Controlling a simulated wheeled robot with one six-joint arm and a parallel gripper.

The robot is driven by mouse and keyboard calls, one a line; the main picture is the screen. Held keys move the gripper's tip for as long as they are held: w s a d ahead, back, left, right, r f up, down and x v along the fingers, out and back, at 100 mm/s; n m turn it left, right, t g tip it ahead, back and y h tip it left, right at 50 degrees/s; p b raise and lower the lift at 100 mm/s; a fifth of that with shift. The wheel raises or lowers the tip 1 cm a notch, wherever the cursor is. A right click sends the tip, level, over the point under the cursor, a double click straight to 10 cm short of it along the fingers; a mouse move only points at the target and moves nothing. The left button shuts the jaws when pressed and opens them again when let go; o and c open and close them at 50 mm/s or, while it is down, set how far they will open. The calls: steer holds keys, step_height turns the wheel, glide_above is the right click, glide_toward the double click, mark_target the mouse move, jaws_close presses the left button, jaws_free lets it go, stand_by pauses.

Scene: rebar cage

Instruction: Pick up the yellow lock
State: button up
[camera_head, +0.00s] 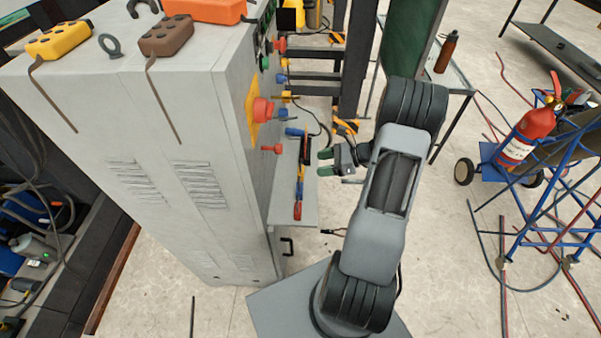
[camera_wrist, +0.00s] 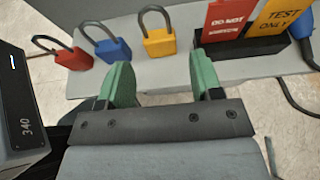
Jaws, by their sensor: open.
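The yellow lock (camera_wrist: 159,43) stands on a grey shelf (camera_wrist: 185,78) in the wrist view, shackle up. It also shows small in the head view (camera_head: 300,172). My gripper (camera_wrist: 160,68) is open and empty, with its two green fingers pointing toward the yellow lock. In the wrist picture the lock lies between the fingertips and a little beyond them. No contact shows. In the head view my gripper (camera_head: 325,162) is just right of the shelf.
Left of the yellow lock are a blue lock (camera_wrist: 114,50) and a red lock (camera_wrist: 74,58). Close on its right is a black holder (camera_wrist: 250,66) with a red tag (camera_wrist: 229,20) and an orange tag (camera_wrist: 277,25). A grey cabinet (camera_head: 215,140) borders the shelf.

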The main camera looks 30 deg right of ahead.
mark_target(299, 169)
steer(key=shift+f+x, duration=0.15)
steer(key=shift+x, duration=2.05)
steer(key=shift+f+x, duration=0.15)
steer(key=shift+x, duration=2.05)
steer(key=shift+s, duration=0.2)
steer(key=shift+c, duration=0.3)
steer(key=shift+r, duration=0.1)
steer(key=c, duration=0.6)
